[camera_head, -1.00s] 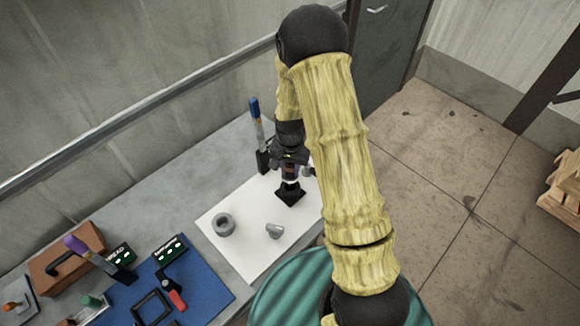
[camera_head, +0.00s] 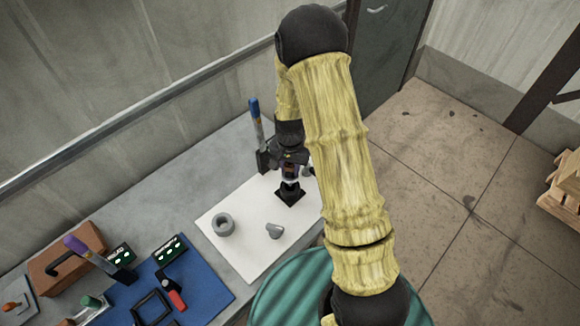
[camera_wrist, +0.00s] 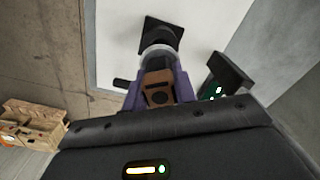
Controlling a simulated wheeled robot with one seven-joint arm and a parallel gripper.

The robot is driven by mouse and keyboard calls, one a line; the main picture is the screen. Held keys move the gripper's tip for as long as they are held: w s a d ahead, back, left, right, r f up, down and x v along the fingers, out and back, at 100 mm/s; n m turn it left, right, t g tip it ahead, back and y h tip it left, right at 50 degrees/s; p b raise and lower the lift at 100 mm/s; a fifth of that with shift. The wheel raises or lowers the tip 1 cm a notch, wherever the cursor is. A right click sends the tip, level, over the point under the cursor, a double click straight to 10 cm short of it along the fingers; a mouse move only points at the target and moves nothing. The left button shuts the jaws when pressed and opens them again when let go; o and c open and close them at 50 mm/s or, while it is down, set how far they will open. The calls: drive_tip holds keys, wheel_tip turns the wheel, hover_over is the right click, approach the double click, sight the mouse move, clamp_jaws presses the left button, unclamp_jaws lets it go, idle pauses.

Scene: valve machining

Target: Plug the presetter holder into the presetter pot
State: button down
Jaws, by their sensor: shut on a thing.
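The presetter pot is a black block with a square base (camera_head: 291,197) on the white mat, and its base also shows in the wrist view (camera_wrist: 168,30). My gripper (camera_head: 290,172) is above the pot, pointing down. In the wrist view my purple-fingered gripper (camera_wrist: 157,90) is shut on the presetter holder, whose pale grey collar (camera_wrist: 157,53) shows just beyond the fingertips. The holder is in line with the pot and close over it or at its mouth. Its lower end is hidden, so I cannot tell how deep it sits.
A dark stand with a blue-topped handle (camera_head: 255,120) is close behind my gripper. A grey ring (camera_head: 223,225) and a small grey part (camera_head: 274,231) lie on the white mat (camera_head: 250,262). A blue mat (camera_head: 205,290) with tools is at left.

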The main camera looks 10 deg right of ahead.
sight(290, 178)
drive_tip(key=shift+f+b, duration=2.1)
drive_tip(key=shift+f, duration=0.75)
drive_tip(key=c, duration=1)
unclamp_jaws()
drive_tip(key=shift+c, duration=0.2)
drive_tip(key=shift+r, duration=0.1)
wheel_tip(290, 178, up, 17)
drive_tip(key=b, duration=0.3)
drive_tip(key=shift+r, duration=0.15)
drive_tip(key=shift+s, duration=0.1)
drive_tip(key=s+d+n+t, duration=0.2)
drive_tip(key=s+n, duration=0.3)
drive_tip(key=s, duration=0.9)
drive_tip(key=shift+s+d+n+t, duration=0.15)
drive_tip(key=shift+s+n+t, duration=0.15)
drive_tip(key=shift+s+n, duration=0.1)
